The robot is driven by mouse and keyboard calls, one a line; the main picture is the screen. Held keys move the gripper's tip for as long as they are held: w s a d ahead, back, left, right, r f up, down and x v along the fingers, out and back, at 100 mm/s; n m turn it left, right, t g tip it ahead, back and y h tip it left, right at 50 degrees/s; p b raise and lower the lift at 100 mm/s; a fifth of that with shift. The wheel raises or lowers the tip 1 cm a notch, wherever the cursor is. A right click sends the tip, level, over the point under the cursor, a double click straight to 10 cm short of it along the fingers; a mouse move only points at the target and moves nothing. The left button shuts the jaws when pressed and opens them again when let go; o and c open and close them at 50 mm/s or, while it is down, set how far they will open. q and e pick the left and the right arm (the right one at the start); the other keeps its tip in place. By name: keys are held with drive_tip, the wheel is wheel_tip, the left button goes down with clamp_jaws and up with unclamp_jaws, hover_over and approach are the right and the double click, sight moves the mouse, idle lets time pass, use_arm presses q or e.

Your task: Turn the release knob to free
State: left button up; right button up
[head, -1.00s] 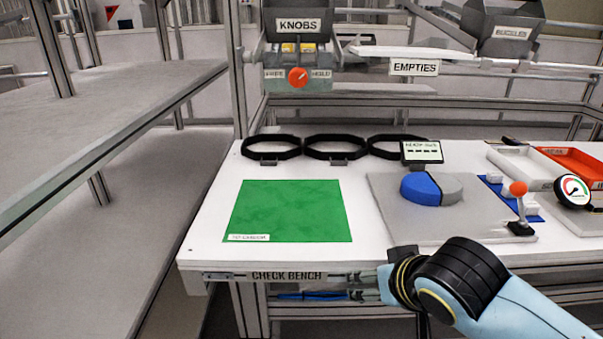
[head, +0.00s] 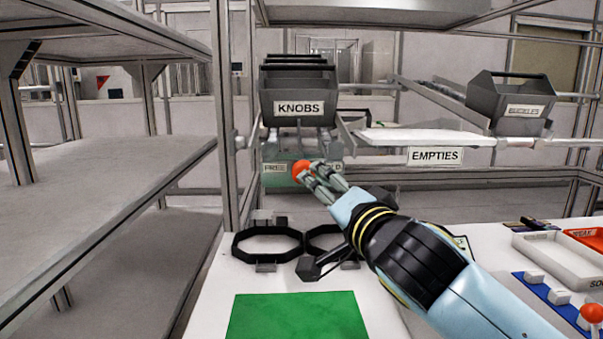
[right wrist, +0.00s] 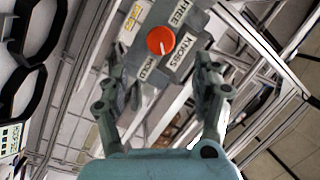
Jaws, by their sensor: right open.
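The release knob (head: 301,169) is a round red-orange dial on the grey plate under the KNOBS bin, with a FREE label (head: 275,168) to its left. The label on its right is mostly covered by my gripper. In the right wrist view the knob (right wrist: 162,40) carries a white mark on its lower part, on the side nearer the HOLD label (right wrist: 148,68) than the FREE label (right wrist: 180,13). My right gripper (head: 314,174) is open just in front of the knob, its fingers (right wrist: 162,78) spread to either side of it; I cannot tell whether they touch it. My left gripper is out of view.
The grey KNOBS bin (head: 298,92) stands above the plate. An EMPTIES shelf (head: 435,138) is to the right. Black rings (head: 268,245) and a green mat (head: 298,318) lie on the white bench below. A grey rack (head: 110,180) stands at the left.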

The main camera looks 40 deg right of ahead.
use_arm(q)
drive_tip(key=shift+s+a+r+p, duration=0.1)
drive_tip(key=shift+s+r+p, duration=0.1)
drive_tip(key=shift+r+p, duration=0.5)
use_arm(e)
drive_tip(key=x, duration=0.9)
drive_tip(key=shift+w, duration=0.2)
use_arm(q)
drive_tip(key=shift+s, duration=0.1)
use_arm(e)
drive_tip(key=shift+c, duration=0.3)
drive_tip(key=c, duration=1.1)
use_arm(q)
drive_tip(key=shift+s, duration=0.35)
